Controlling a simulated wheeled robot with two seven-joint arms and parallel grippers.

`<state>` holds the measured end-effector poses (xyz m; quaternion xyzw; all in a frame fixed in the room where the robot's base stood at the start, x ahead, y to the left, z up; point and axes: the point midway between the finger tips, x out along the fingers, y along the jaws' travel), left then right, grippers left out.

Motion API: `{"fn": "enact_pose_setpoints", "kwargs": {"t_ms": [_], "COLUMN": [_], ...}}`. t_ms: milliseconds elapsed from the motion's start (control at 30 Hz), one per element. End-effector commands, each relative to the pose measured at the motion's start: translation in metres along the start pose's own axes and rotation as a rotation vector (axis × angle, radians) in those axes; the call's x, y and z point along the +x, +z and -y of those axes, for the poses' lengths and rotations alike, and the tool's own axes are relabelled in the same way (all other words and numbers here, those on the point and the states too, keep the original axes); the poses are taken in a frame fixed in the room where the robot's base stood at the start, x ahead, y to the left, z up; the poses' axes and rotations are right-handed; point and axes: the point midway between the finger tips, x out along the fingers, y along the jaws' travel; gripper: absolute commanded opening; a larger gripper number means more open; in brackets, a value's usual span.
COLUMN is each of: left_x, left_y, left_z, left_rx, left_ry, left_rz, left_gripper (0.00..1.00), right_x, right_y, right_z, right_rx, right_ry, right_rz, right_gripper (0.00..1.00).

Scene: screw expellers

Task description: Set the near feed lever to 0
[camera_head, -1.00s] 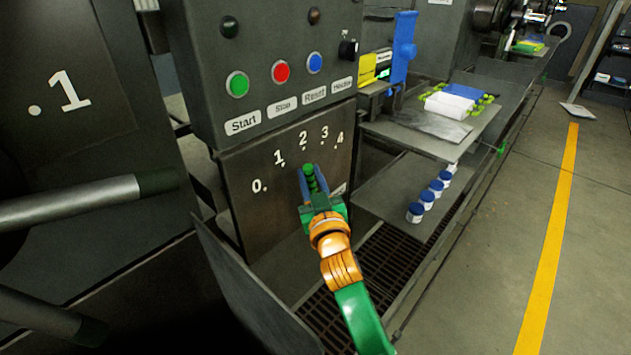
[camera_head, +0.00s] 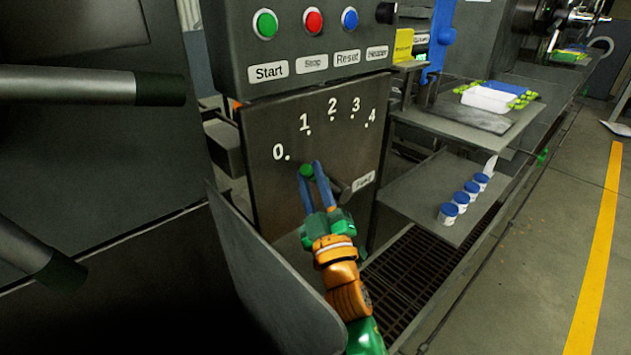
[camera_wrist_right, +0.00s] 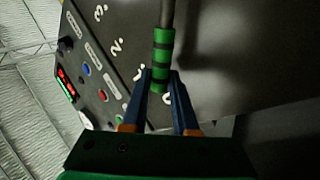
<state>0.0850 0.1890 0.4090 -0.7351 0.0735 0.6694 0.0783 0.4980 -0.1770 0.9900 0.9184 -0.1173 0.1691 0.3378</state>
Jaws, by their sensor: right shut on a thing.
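The feed lever has a green grip with dark bands (camera_head: 307,171) and a grey shaft. It stands in front of a dark dial panel (camera_head: 268,190) marked 0 to 4. In the head view the grip shows just below and right of the 0 (camera_head: 279,152); the exact setting is hard to tell. My right gripper (camera_head: 312,168) is shut on the grip, a blue finger on each side. The right wrist view shows the banded grip (camera_wrist_right: 162,52) running up from between the fingertips (camera_wrist_right: 160,80). My left gripper is not in view.
Above the dial is a control box with green, red and blue buttons (camera_head: 313,22). A dark plate (camera_head: 265,275) rises left of my right arm. Grey bars with dark ends (camera_head: 70,85) fill the left side. Shelves with blue-lidded jars (camera_head: 448,212) stand at right.

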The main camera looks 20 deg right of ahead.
Motion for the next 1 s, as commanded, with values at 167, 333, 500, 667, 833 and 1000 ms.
{"fn": "enact_pose_setpoints", "kwargs": {"t_ms": [167,333,500,667,833,1000], "left_x": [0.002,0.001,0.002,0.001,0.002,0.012], "left_y": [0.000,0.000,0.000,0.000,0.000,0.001], "left_z": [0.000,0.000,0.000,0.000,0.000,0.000], "left_rx": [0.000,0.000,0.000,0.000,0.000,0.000], "left_ry": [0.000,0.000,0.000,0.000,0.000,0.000], "left_rz": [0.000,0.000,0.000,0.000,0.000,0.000], "left_gripper": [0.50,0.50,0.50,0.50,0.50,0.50], "right_x": [-0.001,-0.001,-0.001,-0.001,-0.002,-0.033], "right_y": [0.000,0.000,0.000,0.000,0.001,0.004], "right_z": [0.001,0.001,0.001,0.001,0.001,0.004], "right_rx": [-0.009,-0.009,-0.009,-0.008,-0.008,-0.006], "right_ry": [-0.001,-0.001,-0.001,-0.001,-0.001,-0.002], "right_rz": [-0.005,-0.004,-0.004,-0.004,-0.004,-0.002], "right_gripper": [0.00,0.00,0.46,0.57,0.57,0.57]}}
